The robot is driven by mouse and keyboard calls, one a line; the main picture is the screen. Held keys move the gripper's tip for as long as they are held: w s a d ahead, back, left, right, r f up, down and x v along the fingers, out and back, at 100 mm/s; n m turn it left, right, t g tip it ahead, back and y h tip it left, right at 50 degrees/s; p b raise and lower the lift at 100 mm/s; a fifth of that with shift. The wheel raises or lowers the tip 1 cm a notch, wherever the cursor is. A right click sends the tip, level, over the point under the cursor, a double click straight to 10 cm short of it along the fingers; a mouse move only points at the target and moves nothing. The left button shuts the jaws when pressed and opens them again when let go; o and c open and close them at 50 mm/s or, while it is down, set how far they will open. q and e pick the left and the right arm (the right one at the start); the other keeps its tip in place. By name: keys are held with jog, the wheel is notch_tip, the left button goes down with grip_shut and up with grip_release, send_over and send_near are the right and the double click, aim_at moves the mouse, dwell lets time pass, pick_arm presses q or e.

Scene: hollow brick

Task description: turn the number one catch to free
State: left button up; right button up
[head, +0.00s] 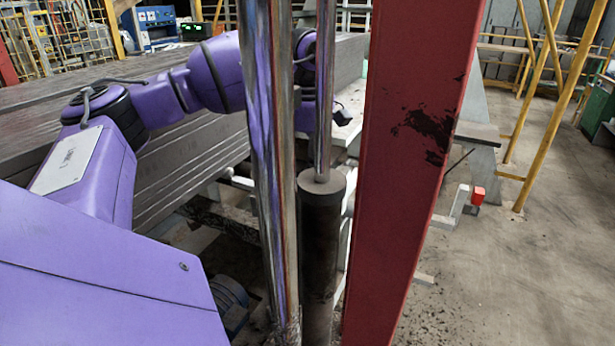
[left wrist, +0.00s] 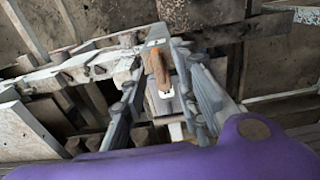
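In the left wrist view, an orange-brown lever (left wrist: 159,68) with a pale end sits on a light grey mount; it looks like a catch, but I can read no number on it. My left gripper (left wrist: 160,52) is open, with one grey finger on each side of the lever. I cannot tell whether either finger touches it. In the head view, my purple left arm reaches in from the left, and its gripper is hidden behind the chrome post and red beam. A small red block (head: 478,195) on a white bracket shows right of the beam. My right gripper is not in view.
In the head view, a chrome post (head: 272,180), a dark cylinder with a rod (head: 321,235) and a red beam (head: 410,150) stand close in front. A dark slatted structure (head: 175,165) lies behind the arm. Concrete floor (head: 540,265) is clear at right.

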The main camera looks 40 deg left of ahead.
pick_arm(q)
jog(key=shift+w+f, duration=0.1)
jog(key=shift+f, duration=1.3)
grip_shut()
